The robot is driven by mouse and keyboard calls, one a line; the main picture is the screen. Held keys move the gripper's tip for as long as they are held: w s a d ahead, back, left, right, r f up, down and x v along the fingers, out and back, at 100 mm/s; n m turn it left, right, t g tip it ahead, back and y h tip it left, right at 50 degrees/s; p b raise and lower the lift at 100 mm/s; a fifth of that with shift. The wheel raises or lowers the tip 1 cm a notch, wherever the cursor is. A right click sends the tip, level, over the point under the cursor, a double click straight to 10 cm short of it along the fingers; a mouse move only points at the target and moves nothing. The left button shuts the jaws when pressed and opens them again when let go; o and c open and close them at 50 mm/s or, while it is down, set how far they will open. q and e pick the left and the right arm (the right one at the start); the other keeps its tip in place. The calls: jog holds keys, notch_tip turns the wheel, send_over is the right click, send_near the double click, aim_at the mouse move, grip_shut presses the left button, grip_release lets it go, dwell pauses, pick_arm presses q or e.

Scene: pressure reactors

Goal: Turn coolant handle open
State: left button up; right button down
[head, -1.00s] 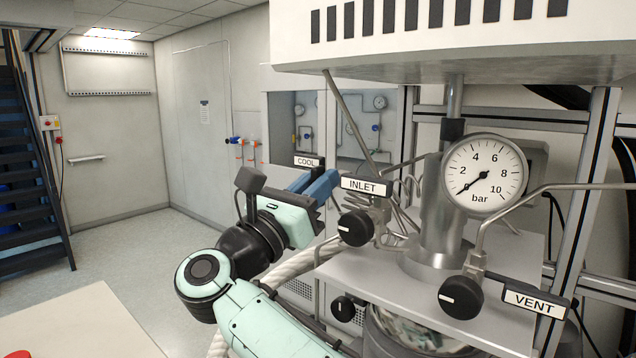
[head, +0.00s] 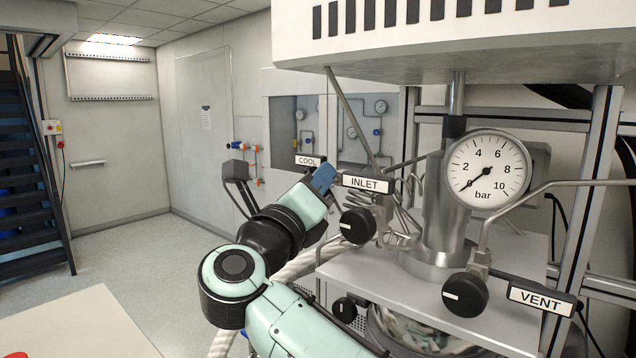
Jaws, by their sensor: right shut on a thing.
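My right gripper (head: 324,179), with blue fingers, reaches in beneath the COOL label (head: 308,161), left of the INLET label (head: 368,183). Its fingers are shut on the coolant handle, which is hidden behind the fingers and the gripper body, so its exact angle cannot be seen. My left gripper is not in view.
Close to the right of the gripper are the black INLET knob (head: 357,226) and thin steel tubes. The pressure gauge (head: 487,170) reads near zero. The VENT knob (head: 465,295) is at the lower right. A white housing (head: 440,65) overhangs. Open floor lies left.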

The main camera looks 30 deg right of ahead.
jog(key=n+y, duration=0.1)
jog(key=n, duration=0.2)
jog(key=n+y+p, duration=0.1)
jog(key=n, duration=0.2)
jog(key=shift+n+t+y, duration=0.3)
jog(key=shift+n+t, duration=0.1)
jog(key=shift+w+f+n+y, duration=0.1)
jog(key=shift+n+y, duration=0.2)
jog(key=shift+n, duration=0.5)
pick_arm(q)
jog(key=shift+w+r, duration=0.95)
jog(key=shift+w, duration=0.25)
pick_arm(e)
jog(key=shift+f+n+g+y, duration=0.15)
jog(key=shift+n+g+y, duration=0.3)
jog(key=shift+n, duration=0.95)
jog(key=c, duration=1.1)
grip_release()
jog(key=shift+c, duration=0.2)
